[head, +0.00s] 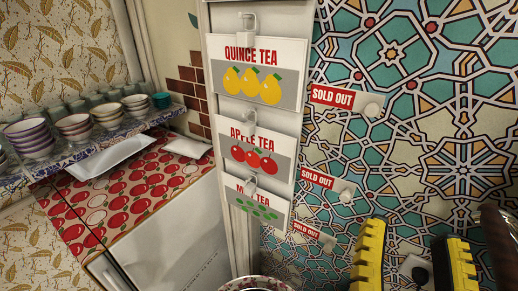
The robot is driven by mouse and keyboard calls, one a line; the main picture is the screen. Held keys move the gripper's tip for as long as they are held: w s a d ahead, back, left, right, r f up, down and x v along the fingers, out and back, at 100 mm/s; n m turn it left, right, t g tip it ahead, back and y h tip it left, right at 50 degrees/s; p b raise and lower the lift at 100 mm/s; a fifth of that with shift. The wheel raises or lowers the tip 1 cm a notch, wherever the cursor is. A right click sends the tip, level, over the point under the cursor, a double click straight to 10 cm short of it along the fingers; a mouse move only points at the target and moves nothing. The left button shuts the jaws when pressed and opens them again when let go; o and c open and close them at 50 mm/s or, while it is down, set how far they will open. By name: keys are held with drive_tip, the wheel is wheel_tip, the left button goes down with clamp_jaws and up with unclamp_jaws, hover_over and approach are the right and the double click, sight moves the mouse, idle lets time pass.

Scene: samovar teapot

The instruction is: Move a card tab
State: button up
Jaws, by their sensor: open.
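Three red "SOLD OUT" tabs stick out to the right of a white post in the head view: an upper tab (345,98), a middle tab (323,179) and a lower tab (313,233). Each has a pale round knob near its right end. On the post hang the QUINCE TEA card (257,72), the APPLE TEA card (257,152) and a lower card with green leaves (255,207), its name partly covered by a hook. My gripper (413,232), with two yellow and black fingers, is open at the bottom right, right of the lower tab. I see nothing held.
A patterned tile wall (430,130) fills the right side. A pale plate with a dark knob (418,272) shows between my fingers. At left, a shelf (90,148) holds stacked bowls and glasses above an apple-print surface (125,190). A rounded rim (255,283) shows at the bottom.

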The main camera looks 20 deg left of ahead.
drive_tip(key=shift+a+f, duration=0.2)
drive_tip(key=shift+f, duration=0.55)
